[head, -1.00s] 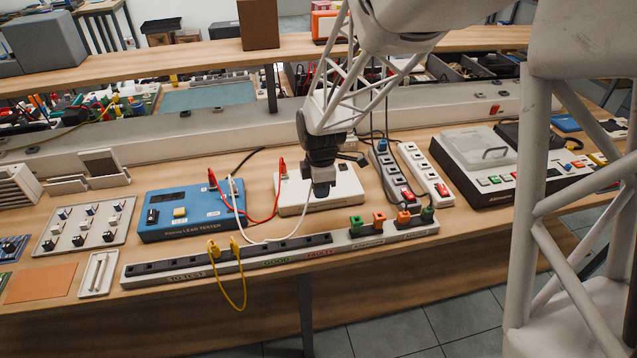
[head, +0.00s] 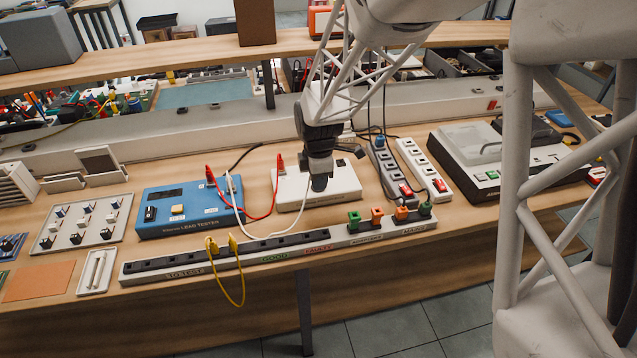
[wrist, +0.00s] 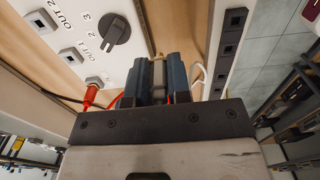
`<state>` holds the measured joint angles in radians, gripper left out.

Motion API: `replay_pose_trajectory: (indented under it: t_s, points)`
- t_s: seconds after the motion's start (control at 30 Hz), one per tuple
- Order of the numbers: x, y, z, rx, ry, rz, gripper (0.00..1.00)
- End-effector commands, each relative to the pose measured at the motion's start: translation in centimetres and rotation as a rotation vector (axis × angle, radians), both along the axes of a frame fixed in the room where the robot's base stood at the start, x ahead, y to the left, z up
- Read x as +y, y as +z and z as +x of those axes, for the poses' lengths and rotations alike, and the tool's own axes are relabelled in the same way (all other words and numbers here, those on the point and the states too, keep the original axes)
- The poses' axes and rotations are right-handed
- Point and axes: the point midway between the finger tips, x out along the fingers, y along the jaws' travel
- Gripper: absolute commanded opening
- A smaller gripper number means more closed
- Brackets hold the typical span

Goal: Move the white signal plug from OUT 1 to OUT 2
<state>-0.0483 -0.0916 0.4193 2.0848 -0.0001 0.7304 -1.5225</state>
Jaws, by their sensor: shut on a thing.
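My gripper (head: 319,184) is above the front part of the white box (head: 343,186). In the wrist view my gripper (wrist: 157,80) has its dark fingers closed around a small light piece, mostly hidden; I take it as the white signal plug. The white cable (head: 262,239) runs from the blue lead tester, loops near the strip and rises to my gripper. In the wrist view, the OUT 2 socket (wrist: 42,20) and OUT 1 socket (wrist: 72,55) look empty. A red plug (wrist: 91,93) sits in another socket below them.
The blue lead tester (head: 188,212) stands left, with red and white leads. The long socket strip (head: 205,262) runs in front, holding yellow plugs (head: 232,243) and several coloured ones at right. A dark knob (wrist: 116,30) is on the panel.

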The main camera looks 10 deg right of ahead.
Motion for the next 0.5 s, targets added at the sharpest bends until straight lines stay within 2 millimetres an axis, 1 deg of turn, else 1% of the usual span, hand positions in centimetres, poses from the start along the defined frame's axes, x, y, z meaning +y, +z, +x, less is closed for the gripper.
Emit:
replay_pose_trajectory:
  t_s: [0.17, 0.5]
  points:
    - [-0.8, 0.4, 3.0, -0.001, -0.002, 0.000, 0.00]
    - [-3.0, 1.3, 10.1, -0.001, -0.002, 0.000, 0.00]
